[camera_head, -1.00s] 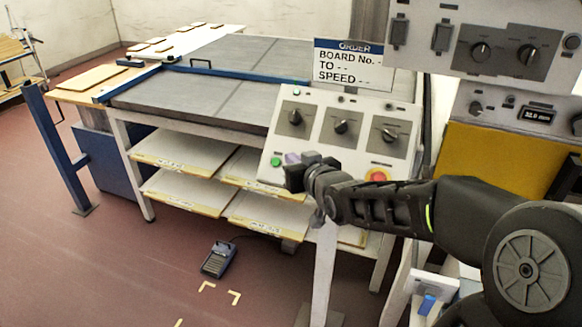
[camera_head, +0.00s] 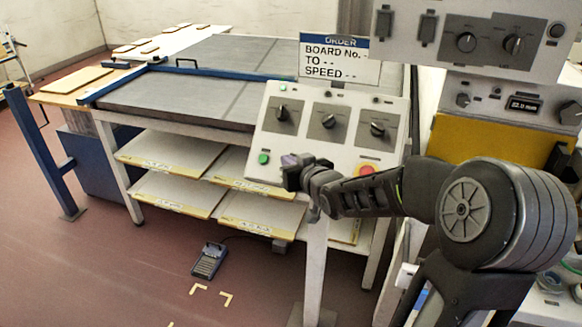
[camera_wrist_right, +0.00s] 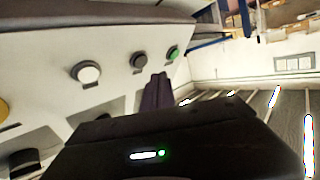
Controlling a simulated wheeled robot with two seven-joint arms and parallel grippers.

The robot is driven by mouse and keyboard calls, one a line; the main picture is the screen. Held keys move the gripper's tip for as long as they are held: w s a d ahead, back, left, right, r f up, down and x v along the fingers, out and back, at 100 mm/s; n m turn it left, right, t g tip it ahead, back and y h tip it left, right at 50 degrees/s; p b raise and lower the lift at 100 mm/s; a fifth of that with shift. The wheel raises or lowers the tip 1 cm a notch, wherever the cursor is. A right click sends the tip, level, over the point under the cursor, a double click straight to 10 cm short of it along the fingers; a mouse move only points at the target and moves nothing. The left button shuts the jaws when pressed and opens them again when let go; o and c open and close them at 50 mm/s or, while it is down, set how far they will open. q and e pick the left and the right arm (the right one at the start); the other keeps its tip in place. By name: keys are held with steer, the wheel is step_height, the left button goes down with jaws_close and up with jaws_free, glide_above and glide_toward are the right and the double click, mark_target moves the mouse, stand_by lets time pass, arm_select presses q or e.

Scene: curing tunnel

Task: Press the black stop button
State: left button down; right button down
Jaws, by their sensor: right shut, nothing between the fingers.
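The sloped white control panel (camera_head: 342,150) stands in front of the grey table. It carries a green button (camera_head: 264,158) at lower left and a red button (camera_head: 366,169) at lower right. My right gripper (camera_head: 289,163) is shut and empty, just right of the green button, and hides the panel behind it. In the right wrist view, the black button (camera_wrist_right: 138,62) sits between the green button (camera_wrist_right: 172,53) and a white button (camera_wrist_right: 87,73). The shut fingertips (camera_wrist_right: 160,78) show just below and right of the black button; contact cannot be told. My left gripper is out of view.
Several black knobs (camera_head: 328,121) line the panel's upper part. An order sign (camera_head: 340,58) stands behind it. An upper grey control box (camera_head: 480,38) and a yellow-fronted unit (camera_head: 470,145) are at right. A foot pedal (camera_head: 209,260) lies on open floor.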

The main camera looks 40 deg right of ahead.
steer(key=shift+w+d+f, duration=0.35)
steer(key=shift+d+f, duration=0.15)
steer(key=shift+f, duration=0.05)
steer(key=shift+f+b, duration=0.15)
steer(key=shift+b, duration=0.2)
stand_by(1.4)
steer(key=shift+w+d+f, duration=0.2)
steer(key=shift+w+d+f+b, duration=0.1)
steer(key=shift+d+f+b, duration=0.15)
steer(key=shift+b, duration=0.15)
stand_by(0.7)
steer(key=shift+a+r, duration=0.1)
stand_by(0.3)
steer(key=shift+s+a+r, duration=0.3)
steer(key=shift+a+r, duration=0.1)
steer(key=shift+r, duration=0.05)
steer(key=shift+s+a+r, duration=0.55)
steer(key=shift+a+r, duration=0.2)
steer(key=shift+r, duration=0.15)
steer(key=shift+s+a+r, duration=0.5)
steer(key=shift+a+r, duration=0.2)
steer(key=shift+r, duration=0.2)
